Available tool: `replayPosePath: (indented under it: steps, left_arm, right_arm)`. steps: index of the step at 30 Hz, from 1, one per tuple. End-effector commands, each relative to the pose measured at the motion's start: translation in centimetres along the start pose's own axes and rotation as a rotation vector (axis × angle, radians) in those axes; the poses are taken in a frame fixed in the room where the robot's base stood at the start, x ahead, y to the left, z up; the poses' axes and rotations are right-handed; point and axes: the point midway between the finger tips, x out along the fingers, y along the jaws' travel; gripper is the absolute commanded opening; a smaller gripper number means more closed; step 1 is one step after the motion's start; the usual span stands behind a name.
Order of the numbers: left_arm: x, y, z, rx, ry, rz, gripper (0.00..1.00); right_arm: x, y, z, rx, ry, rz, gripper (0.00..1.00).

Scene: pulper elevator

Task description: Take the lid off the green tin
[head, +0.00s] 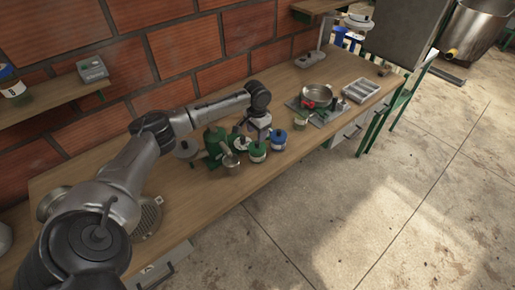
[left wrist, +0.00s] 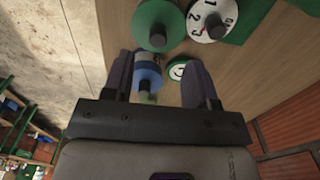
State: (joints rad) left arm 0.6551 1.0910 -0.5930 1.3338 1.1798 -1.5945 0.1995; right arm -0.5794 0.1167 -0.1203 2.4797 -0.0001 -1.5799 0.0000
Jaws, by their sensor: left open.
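The green tin (head: 258,153) is pale with a green lid and dark knob, and stands upright on the wooden bench in the head view. Its lid is on. In the left wrist view a round green lid with a dark knob (left wrist: 157,22) shows beyond my fingertips; it looks like this tin's lid. My left gripper (head: 262,130) is open, pointing down above and just behind the tins. In the left wrist view the space between its fingers (left wrist: 161,75) has a blue-lidded tin (left wrist: 148,78) below it. No held thing is visible. My right gripper is out of view.
The blue-lidded tin (head: 278,140) stands right beside the green tin. A metal cup (head: 231,161) and green equipment (head: 213,140) crowd the left. A pan (head: 317,95) and a metal tray (head: 361,90) are farther right. The bench's front edge is close to the tins.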

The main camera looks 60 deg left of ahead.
Motion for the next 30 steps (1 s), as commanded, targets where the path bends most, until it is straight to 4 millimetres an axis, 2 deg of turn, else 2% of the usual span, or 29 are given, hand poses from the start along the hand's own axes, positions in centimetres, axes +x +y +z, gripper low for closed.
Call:
replayPosePath:
  steps: [10, 21, 28, 30]
  left_arm:
    - [1.6, 0.1, 0.0, 0.001, -0.001, -0.001, 0.53]
    - [5.8, 0.2, 0.1, 0.002, 0.000, -0.002, 0.53]
    - [5.8, 0.2, 0.1, 0.002, 0.001, -0.002, 0.53]
    - [5.8, 0.2, 0.1, 0.002, 0.001, -0.002, 0.46]
  right_arm:
    - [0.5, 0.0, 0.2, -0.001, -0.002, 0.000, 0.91]
    - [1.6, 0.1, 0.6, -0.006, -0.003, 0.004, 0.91]
    - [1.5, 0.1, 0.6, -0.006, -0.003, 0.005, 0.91]
    - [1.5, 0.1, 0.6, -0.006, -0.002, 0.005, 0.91]
